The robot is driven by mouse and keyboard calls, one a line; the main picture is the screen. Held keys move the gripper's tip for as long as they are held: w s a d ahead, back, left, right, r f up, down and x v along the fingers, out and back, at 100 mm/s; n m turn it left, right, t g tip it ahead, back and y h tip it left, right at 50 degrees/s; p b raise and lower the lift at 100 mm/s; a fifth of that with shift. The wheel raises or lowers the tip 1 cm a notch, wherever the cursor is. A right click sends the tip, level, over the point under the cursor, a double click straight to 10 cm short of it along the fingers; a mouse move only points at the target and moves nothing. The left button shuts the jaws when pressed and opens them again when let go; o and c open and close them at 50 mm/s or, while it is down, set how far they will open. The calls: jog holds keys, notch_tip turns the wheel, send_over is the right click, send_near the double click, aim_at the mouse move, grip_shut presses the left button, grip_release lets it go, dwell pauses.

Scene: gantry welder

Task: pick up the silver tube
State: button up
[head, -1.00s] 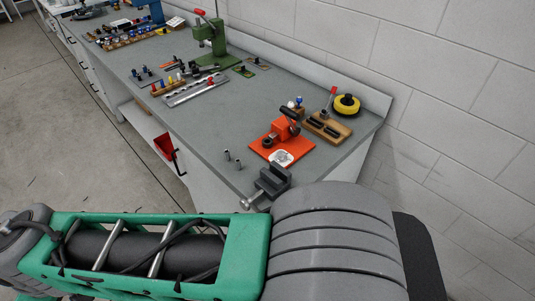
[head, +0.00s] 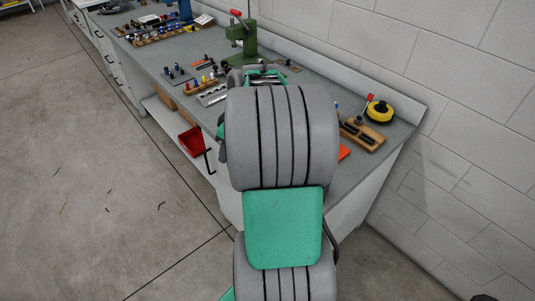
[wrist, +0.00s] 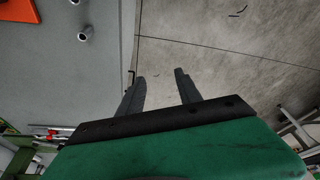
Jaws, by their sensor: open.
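A silver tube (wrist: 86,33) stands on the grey bench top in the wrist view, left of my fingers and beyond their tips. A second, similar tube (wrist: 75,2) is cut off by the top edge of that view. My gripper (wrist: 160,76) is open and empty, its two dark fingers apart. In the wrist view the fingers appear over the floor side, just right of the bench's edge. In the head view my arm hides both tubes and most of my gripper.
The grey bench (head: 395,135) runs along the white wall. An orange plate (wrist: 18,10) shows at the wrist view's upper left. A green press (head: 241,40), a wooden block (head: 362,135) and a yellow ring (head: 379,110) stand on the bench. A red bin (head: 191,141) sits below.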

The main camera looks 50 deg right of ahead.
jog(key=s+d+f+n, duration=0.1)
jog(key=s+d+f, duration=0.15)
jog(key=d, duration=0.45)
jog(key=s+d+f, duration=0.2)
jog(key=s+d, duration=0.1)
jog(key=d, duration=0.4)
jog(key=shift+t+y, duration=0.3)
jog(key=shift+t, duration=0.2)
jog(key=p+x, duration=0.1)
jog(key=x, duration=0.1)
jog(key=p+x, duration=0.1)
jog(key=x, duration=0.1)
jog(key=p+x, duration=0.1)
jog(key=x, duration=0.2)
jog(key=shift+w+d, duration=0.25)
jog(key=shift+d, duration=0.15)
jog(key=shift+w+f, duration=0.1)
jog(key=shift+f, duration=0.2)
grip_shut()
